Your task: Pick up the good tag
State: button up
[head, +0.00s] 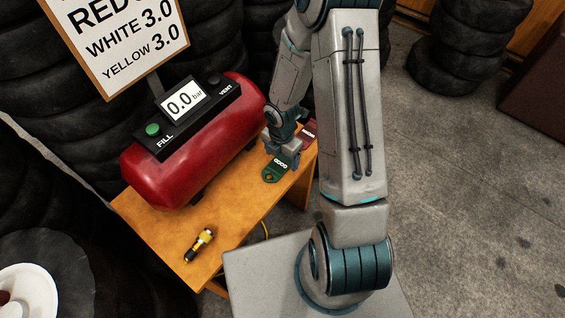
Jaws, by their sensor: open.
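The good tag (271,175) is a small green tag with "GOOD" in white letters and a hole at its near end. It lies on the orange-brown bench beside the red tank. My gripper (284,157) is over the far end of the tag and hides part of it. The gripper is open. Whether its fingers touch the tag or stand just above it, I cannot tell. A dark red tag (309,131) lies behind my gripper, partly hidden, its lettering too small to read surely.
A red air tank (180,165) with a gauge reading 0.0 bar (185,101) and FILL and VENT buttons stands on the bench (160,226). A yellow and black tool (199,244) lies near the front. A sign (125,40) stands behind. Tyres (465,50) are stacked around.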

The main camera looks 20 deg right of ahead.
jog(key=shift+f, duration=0.35)
jog(key=c, duration=1.1)
jog(key=shift+o, duration=0.2)
jog(key=shift+r, duration=0.15)
